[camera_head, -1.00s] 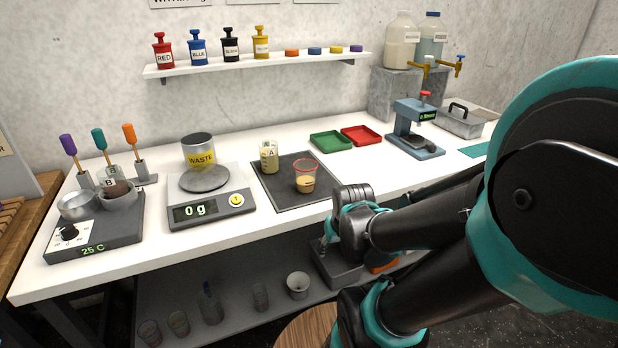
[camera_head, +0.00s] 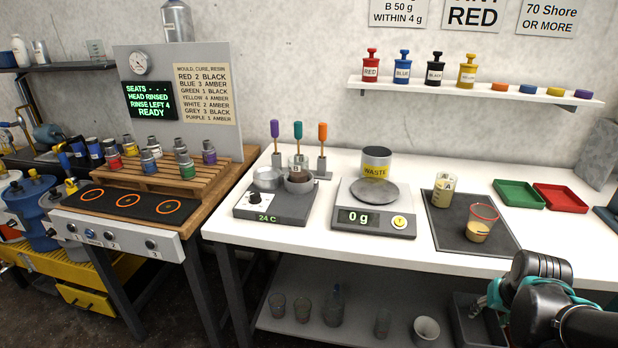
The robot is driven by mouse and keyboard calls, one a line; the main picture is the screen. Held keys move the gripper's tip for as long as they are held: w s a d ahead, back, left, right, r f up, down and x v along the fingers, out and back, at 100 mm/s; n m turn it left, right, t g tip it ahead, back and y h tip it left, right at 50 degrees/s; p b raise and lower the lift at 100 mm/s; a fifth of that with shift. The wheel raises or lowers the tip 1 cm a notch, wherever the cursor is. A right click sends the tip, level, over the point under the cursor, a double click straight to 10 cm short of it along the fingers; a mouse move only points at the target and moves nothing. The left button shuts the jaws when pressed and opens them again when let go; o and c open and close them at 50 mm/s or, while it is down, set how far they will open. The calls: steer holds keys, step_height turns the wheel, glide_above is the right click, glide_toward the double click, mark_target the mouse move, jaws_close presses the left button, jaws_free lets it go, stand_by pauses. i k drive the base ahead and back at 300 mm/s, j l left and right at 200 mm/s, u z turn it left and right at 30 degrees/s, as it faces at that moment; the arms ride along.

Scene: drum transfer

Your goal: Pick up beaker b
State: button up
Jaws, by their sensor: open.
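My gripper (camera_head: 478,308) is at the lower right, by the front edge of the bench.
Beaker A (camera_head: 443,190) and a red-rimmed cup (camera_head: 480,222) stand on a dark mat. The scale (camera_head: 373,220) with the waste pot (camera_head: 375,162) lies between them and the hot plate.

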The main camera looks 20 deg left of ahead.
mark_target(299, 164)
steer(key=u, duration=1.3)
steer(key=j+z, duration=0.2)
steer(key=j, duration=0.3)
steer(key=k+j+z, duration=0.25)
steer(key=j, duration=0.2)
steer(key=j+z, duration=0.2)
steer(key=j, duration=0.25)
